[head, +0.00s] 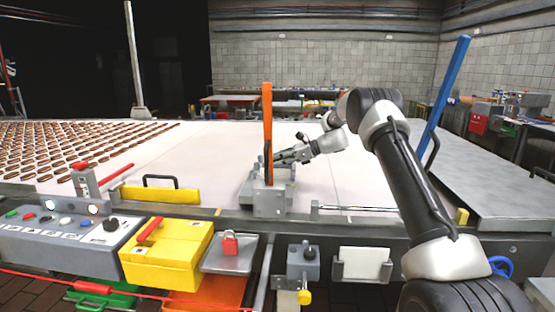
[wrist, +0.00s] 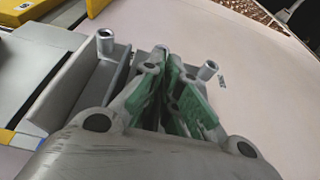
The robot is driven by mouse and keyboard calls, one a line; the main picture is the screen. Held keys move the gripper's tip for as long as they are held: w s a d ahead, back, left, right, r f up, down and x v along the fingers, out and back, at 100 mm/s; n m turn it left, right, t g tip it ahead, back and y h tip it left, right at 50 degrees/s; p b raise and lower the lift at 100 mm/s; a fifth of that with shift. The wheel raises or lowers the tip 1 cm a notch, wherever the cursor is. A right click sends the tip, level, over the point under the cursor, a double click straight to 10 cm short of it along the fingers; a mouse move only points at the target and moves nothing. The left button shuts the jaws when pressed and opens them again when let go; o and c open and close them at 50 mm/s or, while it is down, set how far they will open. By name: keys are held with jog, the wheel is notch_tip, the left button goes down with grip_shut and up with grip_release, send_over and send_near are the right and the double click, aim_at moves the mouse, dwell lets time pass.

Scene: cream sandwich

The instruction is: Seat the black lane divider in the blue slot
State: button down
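In the head view, my gripper (head: 279,157) is low over the pale belt, beside a grey bracket (head: 270,202) with an upright orange post (head: 267,120). Its green-padded fingers (wrist: 165,72) are close together in the wrist view, over the grey fixture. A dark gap or part shows between them, and I cannot tell whether they hold anything. A thin black piece (head: 268,155) shows by the orange post; I cannot tell whether it is the black lane divider. A tilted blue post (head: 447,90) stands at the right; no blue slot is clearly visible.
A yellow block (head: 160,194) with a black handle lies left of the bracket. Rows of brown biscuits (head: 80,148) cover the belt's left part. Two short grey tubes (wrist: 105,42) (wrist: 208,70) rise near my fingers. The belt beyond the bracket is clear.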

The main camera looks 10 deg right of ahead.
jog(key=shift+f, duration=0.3)
jog(key=c, duration=1.6)
grip_release()
jog(key=shift+o, duration=0.2)
jog(key=shift+d, duration=0.1)
jog(key=v, duration=1.1)
jog(key=shift+d+r, duration=0.2)
jog(key=shift+d, duration=0.1)
jog(key=shift+s, duration=0.15)
